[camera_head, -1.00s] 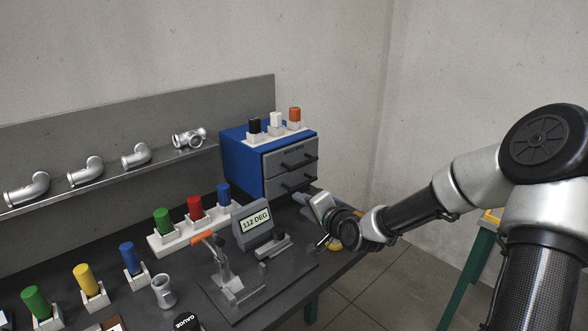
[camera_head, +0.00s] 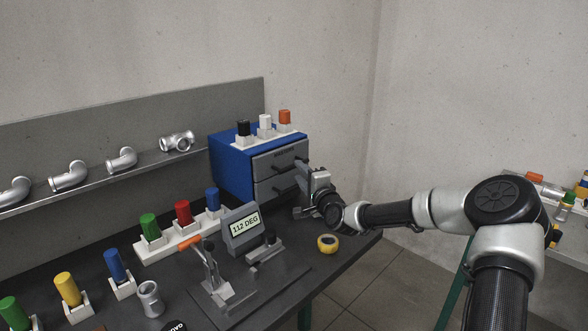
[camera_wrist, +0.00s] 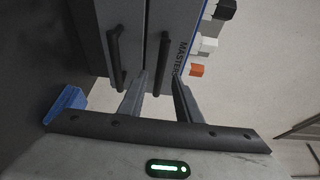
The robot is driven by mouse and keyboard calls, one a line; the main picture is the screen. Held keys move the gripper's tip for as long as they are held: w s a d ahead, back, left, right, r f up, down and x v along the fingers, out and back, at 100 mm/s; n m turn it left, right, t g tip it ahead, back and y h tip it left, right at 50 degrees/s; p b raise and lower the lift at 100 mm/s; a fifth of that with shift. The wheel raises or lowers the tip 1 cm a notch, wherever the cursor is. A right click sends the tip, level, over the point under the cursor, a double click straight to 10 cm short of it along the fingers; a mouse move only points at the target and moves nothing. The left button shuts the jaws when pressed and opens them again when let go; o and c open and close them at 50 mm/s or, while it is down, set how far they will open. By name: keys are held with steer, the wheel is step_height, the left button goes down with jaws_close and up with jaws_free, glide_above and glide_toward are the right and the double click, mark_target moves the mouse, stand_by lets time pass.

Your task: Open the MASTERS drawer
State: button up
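The blue cabinet (camera_head: 229,168) stands at the back right of the bench with two grey drawers, both shut. The upper one is the MASTERS drawer (camera_head: 268,160); its label shows in the wrist view, where the MASTERS drawer (camera_wrist: 178,28) is on the right. Its dark bar handle (camera_wrist: 161,60) lies between the fingertips of my gripper (camera_wrist: 159,80), which is open. I cannot tell whether the fingers touch the handle. The lower drawer's handle (camera_wrist: 116,58) is left of the fingers. In the head view my gripper (camera_head: 302,176) is in front of the cabinet and partly hides the drawer fronts.
Black, white and orange plugs (camera_head: 265,123) stand in blocks on the cabinet. A yellow roll (camera_head: 328,243) lies near the bench edge below my wrist. The angle display (camera_head: 241,229) and a clamp fixture (camera_head: 212,275) stand to the left.

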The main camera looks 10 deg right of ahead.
steer(key=x, duration=0.5)
steer(key=shift+w+a, duration=0.1)
steer(key=shift+w, duration=0.25)
jaws_close()
